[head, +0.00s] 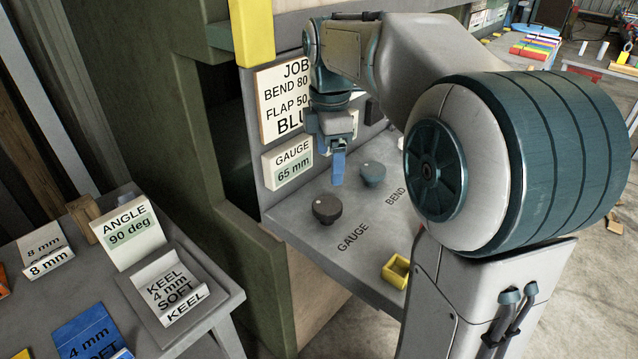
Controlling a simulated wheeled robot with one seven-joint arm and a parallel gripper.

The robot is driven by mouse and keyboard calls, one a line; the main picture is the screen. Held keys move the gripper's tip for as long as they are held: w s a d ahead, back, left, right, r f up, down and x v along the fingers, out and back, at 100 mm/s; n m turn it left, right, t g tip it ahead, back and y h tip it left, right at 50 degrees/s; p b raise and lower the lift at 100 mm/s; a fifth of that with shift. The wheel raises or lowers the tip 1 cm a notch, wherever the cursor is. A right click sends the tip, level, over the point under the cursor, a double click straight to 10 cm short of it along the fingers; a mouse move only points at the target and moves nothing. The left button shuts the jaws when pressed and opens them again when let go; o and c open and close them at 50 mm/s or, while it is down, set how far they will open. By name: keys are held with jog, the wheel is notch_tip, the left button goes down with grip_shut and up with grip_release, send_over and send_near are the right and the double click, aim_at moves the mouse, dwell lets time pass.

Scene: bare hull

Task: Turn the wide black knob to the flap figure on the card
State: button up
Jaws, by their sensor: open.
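The wide black knob (326,209) sits on the grey sloped panel (302,236), above the printed word GAUGE. The job card (270,112) stands on the upright board behind it; I read JOB, BEND 80, FLAP 50 and a cut-off BLU, its right side hidden by my arm. A small readout (288,164) below the card shows GAUGE 65 mm. My gripper (338,170) has blue fingers pointing down, above and right of the black knob in the picture and apart from it. It is open and holds nothing I can see.
A yellow open box (396,271) sits at the panel's front edge. A left table (213,285) holds an ANGLE 90 deg sign (128,232) and a KEEL tray (197,277).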

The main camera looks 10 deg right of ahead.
aim_at(327, 204)
jog(key=f, duration=0.4)
jog(key=w+f+n, duration=0.1)
jog(key=f, duration=0.3)
jog(key=f+n, duration=0.1)
jog(key=f, duration=0.4)
jog(key=shift+w+d, duration=0.1)
jog(key=shift+w, duration=0.25)
jog(key=c, duration=1)
